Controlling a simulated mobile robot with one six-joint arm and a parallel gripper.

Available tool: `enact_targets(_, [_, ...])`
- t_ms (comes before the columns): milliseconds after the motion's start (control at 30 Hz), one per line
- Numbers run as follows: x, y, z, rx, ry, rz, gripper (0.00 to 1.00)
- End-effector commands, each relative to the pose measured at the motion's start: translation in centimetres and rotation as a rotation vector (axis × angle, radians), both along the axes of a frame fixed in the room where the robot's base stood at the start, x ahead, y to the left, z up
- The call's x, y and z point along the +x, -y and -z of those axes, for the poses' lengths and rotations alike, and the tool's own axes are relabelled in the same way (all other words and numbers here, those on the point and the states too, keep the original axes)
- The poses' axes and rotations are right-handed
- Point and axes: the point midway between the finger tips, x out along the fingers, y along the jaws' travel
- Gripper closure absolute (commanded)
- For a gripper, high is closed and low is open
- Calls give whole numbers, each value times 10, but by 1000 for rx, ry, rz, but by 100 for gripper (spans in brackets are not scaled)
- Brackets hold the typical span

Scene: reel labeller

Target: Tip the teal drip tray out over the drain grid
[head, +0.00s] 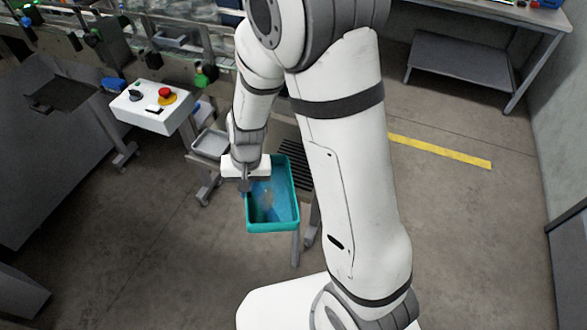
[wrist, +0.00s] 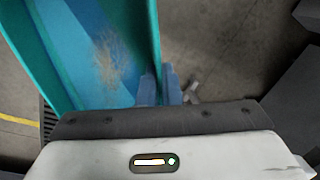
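The teal drip tray (head: 272,226) is below my arm in the head view, its open side facing up. Its inside looks blue with a brownish patch, and I cannot tell how much liquid it holds. My gripper (head: 246,186) is at its left wall. In the wrist view the tray (wrist: 152,35) fills the upper left, and the fingers of my gripper (wrist: 160,88) are on either side of its wall, closed on it. The dark slatted drain grid (head: 294,152) is partly hidden behind the tray and my arm. Its edge shows in the wrist view (wrist: 47,118).
A pale grey tray (head: 211,143) sits left of my gripper. A white control box (head: 150,108) with a red button stands further left, by the conveyor machine. The floor (head: 440,220) is open at right, with a yellow line (head: 440,150).

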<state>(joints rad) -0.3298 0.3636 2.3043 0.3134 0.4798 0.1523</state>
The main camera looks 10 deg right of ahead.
Motion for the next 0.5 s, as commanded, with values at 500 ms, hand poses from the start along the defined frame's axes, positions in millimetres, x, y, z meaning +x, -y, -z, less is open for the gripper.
enact_targets(500, [1,2,-8,66,-14,1,100])
